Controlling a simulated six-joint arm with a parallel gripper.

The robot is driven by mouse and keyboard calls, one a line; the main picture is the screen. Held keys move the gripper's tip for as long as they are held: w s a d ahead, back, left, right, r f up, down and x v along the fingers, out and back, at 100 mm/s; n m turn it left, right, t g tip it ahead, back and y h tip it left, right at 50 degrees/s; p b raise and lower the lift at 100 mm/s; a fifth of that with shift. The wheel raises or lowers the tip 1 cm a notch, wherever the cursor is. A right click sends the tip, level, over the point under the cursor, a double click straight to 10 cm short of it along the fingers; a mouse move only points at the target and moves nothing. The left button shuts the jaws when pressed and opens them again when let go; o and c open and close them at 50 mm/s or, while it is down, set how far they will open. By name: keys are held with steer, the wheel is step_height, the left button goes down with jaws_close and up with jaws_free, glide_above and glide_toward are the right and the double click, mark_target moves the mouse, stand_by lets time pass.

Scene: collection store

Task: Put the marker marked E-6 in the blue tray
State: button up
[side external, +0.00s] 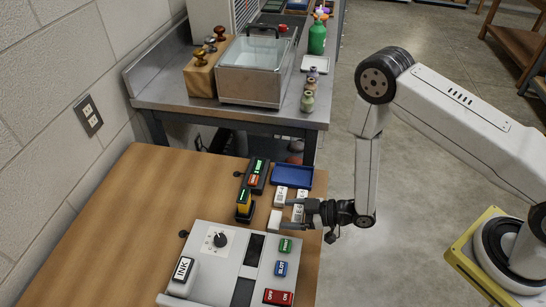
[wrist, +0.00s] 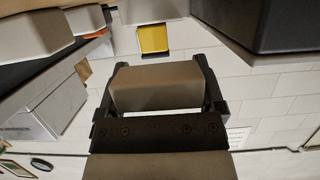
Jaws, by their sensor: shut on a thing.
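My gripper (side external: 284,214) is shut on a pale block-shaped marker (side external: 274,220), left of my wrist near the table's right side. The held marker also shows between the fingers in the wrist view (wrist: 157,87); no label can be read on it. Other white markers with dark print, one at the left (side external: 281,195) and one at the right (side external: 301,195), are just behind my gripper. Their print is too small to read, so I cannot tell which is E-6. The blue tray (side external: 305,187) lies behind them at the table's back right corner, and looks empty.
A grey control panel (side external: 215,268) with a dial and coloured labelled buttons stands in front. The wooden table (side external: 150,205) is clear at left.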

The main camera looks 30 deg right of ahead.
steer(key=shift+f, duration=0.25)
steer(key=shift+f, duration=1.85)
steer(key=shift+f, duration=0.2)
steer(key=o, duration=0.9)
steer(key=shift+o, duration=0.2)
steer(key=shift+v, duration=3.9)
steer(key=shift+w, duration=0.1)
